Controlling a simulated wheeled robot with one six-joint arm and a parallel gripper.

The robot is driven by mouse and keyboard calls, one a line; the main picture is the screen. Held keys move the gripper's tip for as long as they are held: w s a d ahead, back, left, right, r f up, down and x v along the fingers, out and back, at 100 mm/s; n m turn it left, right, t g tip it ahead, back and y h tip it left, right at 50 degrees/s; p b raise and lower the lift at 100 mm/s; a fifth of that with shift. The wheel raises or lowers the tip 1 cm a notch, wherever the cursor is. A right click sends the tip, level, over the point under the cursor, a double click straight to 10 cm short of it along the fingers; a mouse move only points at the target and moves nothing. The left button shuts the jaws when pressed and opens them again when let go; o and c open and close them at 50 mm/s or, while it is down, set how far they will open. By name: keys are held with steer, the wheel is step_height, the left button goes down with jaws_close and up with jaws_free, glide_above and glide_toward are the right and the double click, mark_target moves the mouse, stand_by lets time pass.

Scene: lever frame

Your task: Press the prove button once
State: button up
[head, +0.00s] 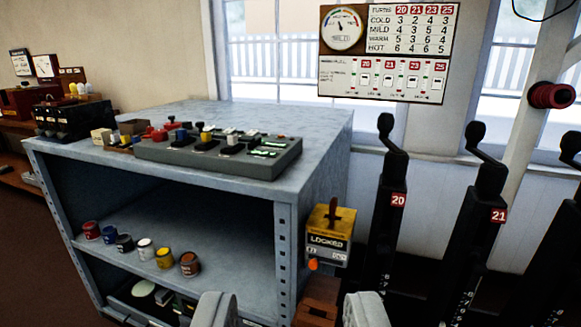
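No label reading "prove" is legible in this view. A yellow and grey box (328,238) marked LOCKED is mounted at the right front of the grey bench, with a dark upright piece on top. A small round orange knob or button (313,265) sits at its lower left. A control panel (220,155) with several coloured buttons or blocks lies on the bench top; its labels are too small to read. My gripper (292,311) shows at the bottom edge, its two pale fingers wide apart with nothing between them, below and short of the box.
The grey bench (300,180) fills the left and middle, with several paint tins (165,258) on its shelf. Black levers marked 20 (392,200) and 21 (485,215) stand to the right. A brown wooden block (318,300) is below the box. A chart board (390,52) hangs above.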

jaws_close()
stand_by(1.2)
